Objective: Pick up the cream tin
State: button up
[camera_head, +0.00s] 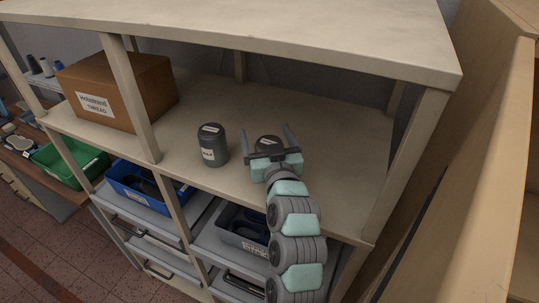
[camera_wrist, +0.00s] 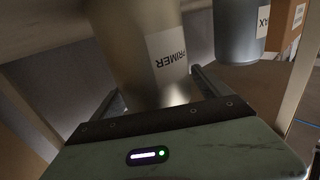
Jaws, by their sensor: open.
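A tin labelled PRIMER (camera_wrist: 135,45) stands in front of my gripper and fills the middle of the wrist view, looking grey-brown there. In the head view this tin (camera_head: 268,142) looks dark and is partly hidden by my gripper. My gripper (camera_head: 266,130) is open, with one finger on each side of the tin; I cannot tell whether they touch it. A dark grey tin (camera_head: 212,146) stands upright on the shelf to the left. In the wrist view that tin (camera_wrist: 238,30) shows a label ending in AX. I see no label reading cream.
A cardboard box labelled thread (camera_head: 118,90) sits at the shelf's left. A shelf post (camera_head: 132,98) stands beside it. The shelf's top board (camera_head: 250,28) is above. The shelf right of my gripper is clear.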

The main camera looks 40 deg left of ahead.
jog(key=shift+c, duration=0.5)
jog(key=c, duration=1.8)
